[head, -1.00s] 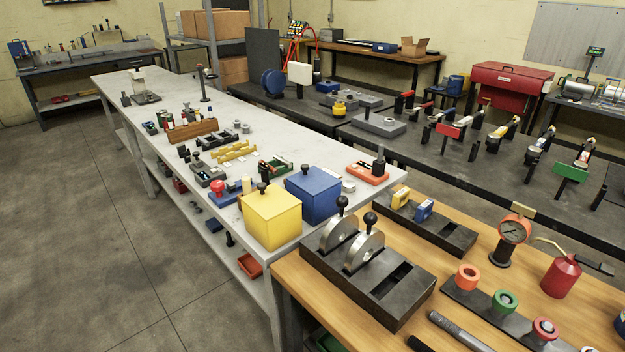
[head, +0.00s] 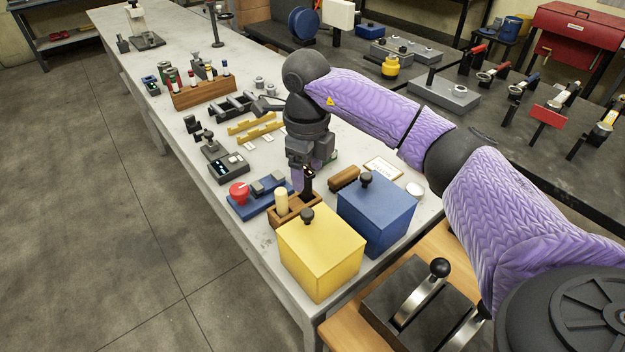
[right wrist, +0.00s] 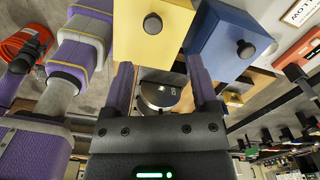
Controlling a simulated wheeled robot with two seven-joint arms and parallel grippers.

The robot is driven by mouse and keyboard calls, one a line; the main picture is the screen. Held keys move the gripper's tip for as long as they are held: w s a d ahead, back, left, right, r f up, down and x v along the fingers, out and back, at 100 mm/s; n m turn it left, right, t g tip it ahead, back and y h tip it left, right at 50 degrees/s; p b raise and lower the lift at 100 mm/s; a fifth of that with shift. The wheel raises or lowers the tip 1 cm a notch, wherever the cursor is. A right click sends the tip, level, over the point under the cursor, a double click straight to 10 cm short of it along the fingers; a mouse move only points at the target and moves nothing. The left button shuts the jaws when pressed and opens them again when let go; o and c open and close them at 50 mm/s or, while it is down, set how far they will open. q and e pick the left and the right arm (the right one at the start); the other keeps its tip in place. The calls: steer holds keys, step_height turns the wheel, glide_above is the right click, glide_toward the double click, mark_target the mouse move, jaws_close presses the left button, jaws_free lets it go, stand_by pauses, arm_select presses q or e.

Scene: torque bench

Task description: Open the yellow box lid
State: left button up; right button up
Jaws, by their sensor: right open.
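The yellow box (head: 322,262) stands at the near corner of the pale bench, its lid closed, with a black knob (head: 307,215) on top. In the right wrist view the yellow box (right wrist: 150,45) and its knob (right wrist: 152,23) are at the top. My right gripper (head: 302,188) is beyond the yellow box, pointing down near the wooden tray, apart from the knob. Its fingers (right wrist: 162,85) are open with nothing gripped between them. My left gripper is not in view.
A blue box (head: 375,215) with a black knob stands right beside the yellow one. A wooden tray (head: 283,221) with a pale cylinder and a blue base with a red button (head: 239,192) lie behind and left. Open floor (head: 130,250) is at left.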

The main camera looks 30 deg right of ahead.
mark_target(307, 212)
steer(key=f, duration=0.6)
steer(key=s+f+b, duration=0.1)
steer(key=f, duration=0.2)
steer(key=shift+a+f, duration=0.15)
steer(key=shift+a, duration=0.25)
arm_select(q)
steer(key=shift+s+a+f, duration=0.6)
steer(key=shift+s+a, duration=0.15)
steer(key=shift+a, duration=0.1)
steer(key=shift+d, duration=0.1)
arm_select(e)
jaws_close()
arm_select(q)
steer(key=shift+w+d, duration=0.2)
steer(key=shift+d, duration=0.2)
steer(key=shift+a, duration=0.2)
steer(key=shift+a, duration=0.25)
arm_select(e)
steer(key=shift+w, duration=0.1)
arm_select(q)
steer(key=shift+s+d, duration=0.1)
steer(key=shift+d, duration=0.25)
